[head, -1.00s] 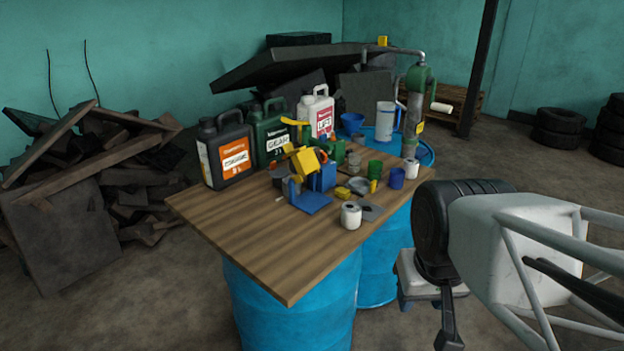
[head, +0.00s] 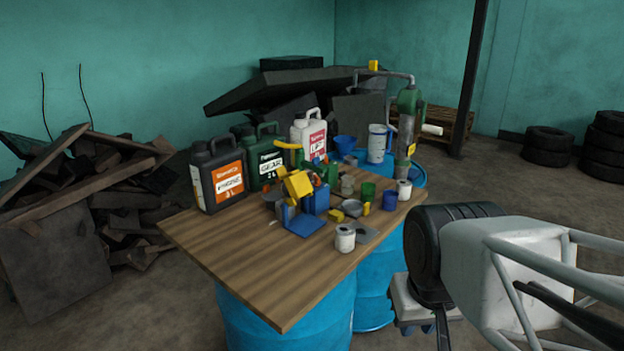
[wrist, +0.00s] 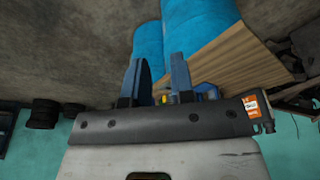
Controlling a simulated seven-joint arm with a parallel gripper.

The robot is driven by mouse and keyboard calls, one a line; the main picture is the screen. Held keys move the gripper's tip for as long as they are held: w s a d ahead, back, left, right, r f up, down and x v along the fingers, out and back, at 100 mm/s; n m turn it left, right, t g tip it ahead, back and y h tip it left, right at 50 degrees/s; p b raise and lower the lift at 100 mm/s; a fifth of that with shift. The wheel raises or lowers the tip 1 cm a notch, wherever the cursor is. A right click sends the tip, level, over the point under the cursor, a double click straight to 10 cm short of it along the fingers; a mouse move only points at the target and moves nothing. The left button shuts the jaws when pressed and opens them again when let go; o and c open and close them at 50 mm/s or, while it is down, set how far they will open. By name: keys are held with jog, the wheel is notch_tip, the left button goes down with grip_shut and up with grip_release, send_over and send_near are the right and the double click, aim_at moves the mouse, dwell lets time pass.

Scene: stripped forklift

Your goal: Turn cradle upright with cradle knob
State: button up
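A yellow block-like part, probably the cradle (head: 298,184), sits tilted on a blue stand (head: 305,223) in the middle of the wooden table in the head view. I cannot single out its knob at this size among the small parts around it. My gripper (head: 419,328) hangs off the table's right side in the head view, well apart from the stand, with its blue fingers pointing down. In the wrist view, my gripper (wrist: 159,78) has its two blue fingers apart with nothing between them. The stand there is mostly hidden behind the gripper body.
The table (head: 230,260) rests on blue barrels (head: 285,315). Black (head: 218,178), green (head: 264,162) and white jugs (head: 310,138) stand along its back. A white roll (head: 345,238), a blue cup (head: 390,200) and a green cup (head: 368,190) stand right of the stand. The front-left tabletop is clear.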

jog(key=shift+w+r, duration=0.3)
jog(key=shift+w, duration=0.3)
grip_shut()
jog(key=w+r+n+y, duration=0.15)
jog(key=w+r, duration=0.25)
jog(key=w, duration=1.1)
jog(key=w+r+n+y, duration=0.1)
jog(key=w+r+y, duration=0.15)
jog(key=w, duration=1.25)
jog(key=w+d+f+y, duration=0.1)
jog(key=w+f, duration=0.1)
jog(key=w, duration=0.9)
jog(key=w+d+f+n+y, duration=0.1)
jog(key=w+d+f, duration=0.1)
jog(key=w, duration=1)
jog(key=w+d+f+n, duration=0.1)
jog(key=w+f, duration=0.3)
jog(key=w, duration=0.8)
jog(key=shift+d+y, duration=0.25)
jog(key=shift+y, duration=0.15)
jog(key=shift+r, duration=0.1)
